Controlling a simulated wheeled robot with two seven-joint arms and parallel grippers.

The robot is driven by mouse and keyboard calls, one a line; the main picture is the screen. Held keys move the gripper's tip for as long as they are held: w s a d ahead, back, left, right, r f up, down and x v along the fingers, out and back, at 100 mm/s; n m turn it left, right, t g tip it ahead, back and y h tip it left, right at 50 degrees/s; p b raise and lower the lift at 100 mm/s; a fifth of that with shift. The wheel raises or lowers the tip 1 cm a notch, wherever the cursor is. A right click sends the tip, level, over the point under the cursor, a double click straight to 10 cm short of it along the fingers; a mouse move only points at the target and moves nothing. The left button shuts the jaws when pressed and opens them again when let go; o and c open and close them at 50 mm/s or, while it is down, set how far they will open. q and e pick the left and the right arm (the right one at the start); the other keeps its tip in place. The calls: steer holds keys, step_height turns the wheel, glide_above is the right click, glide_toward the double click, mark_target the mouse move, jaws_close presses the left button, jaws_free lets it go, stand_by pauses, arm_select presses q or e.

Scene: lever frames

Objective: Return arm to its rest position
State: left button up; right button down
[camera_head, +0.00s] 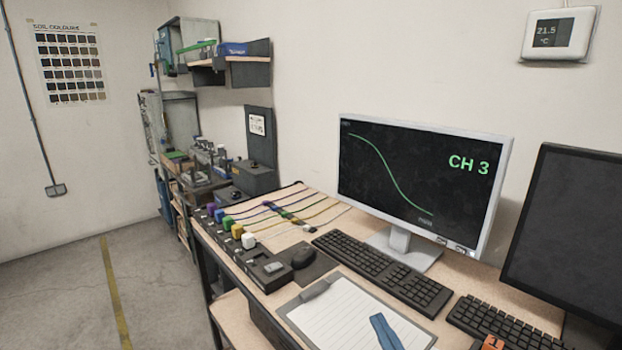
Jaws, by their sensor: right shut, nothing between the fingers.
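My left gripper and arm are not in view.
A second monitor (570,230) stands at right. Floor (60,300) at left is clear.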

steer(key=s+a+f+n+g+y, duration=0.1)
steer(key=s+a+f+n+g, duration=0.35)
steer(key=n, duration=0.55)
steer(key=s+a+f+n+g+y, duration=0.15)
steer(key=s+f+n+g, duration=0.25)
steer(key=s+f+n, duration=0.45)
steer(key=s+d+f+n+g+h, duration=0.75)
steer(key=s+d+n, duration=0.3)
steer(key=n, duration=0.35)
step_height(320, 180, down, 18)
steer(key=s+g+h, duration=0.1)
steer(key=s, duration=0.2)
steer(key=s+d+f+g, duration=0.1)
steer(key=s+d+f, duration=0.1)
steer(key=s+f, duration=0.7)
steer(key=shift+s, duration=1.25)
steer(key=shift+n, duration=0.25)
